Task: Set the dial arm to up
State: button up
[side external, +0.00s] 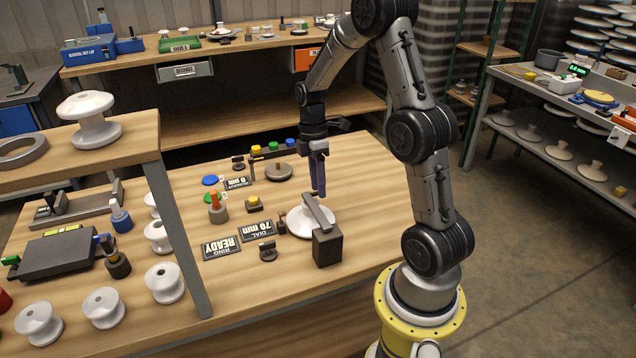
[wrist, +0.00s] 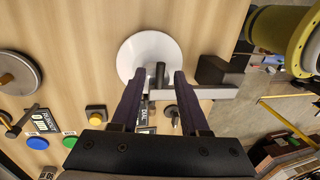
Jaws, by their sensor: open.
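The dial arm (side external: 318,212) is a grey bar that runs from a dark block (side external: 327,248) over a white disc (side external: 294,222). In the wrist view the bar (wrist: 215,94) lies roughly level across the picture, beside the dark block (wrist: 212,70) and the white disc (wrist: 140,52). I cannot tell whether it counts as up or down. My gripper (side external: 318,193) points down close above the bar's far end, with purple fingers. In the wrist view the gripper (wrist: 159,78) is open, with a short dark post (wrist: 160,74) showing between the fingers. Contact is unclear.
A "DIAL 70 mm" sign (side external: 257,231) and a "RING READY" sign (side external: 221,247) lie left of the disc. A yellow button (side external: 254,202), an orange-topped piece (side external: 216,205) and a round grey disc (side external: 279,172) stand nearby. A raised shelf (side external: 80,150) holds white insulators at left.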

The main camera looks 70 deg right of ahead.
grip_shut()
dwell(1.4)
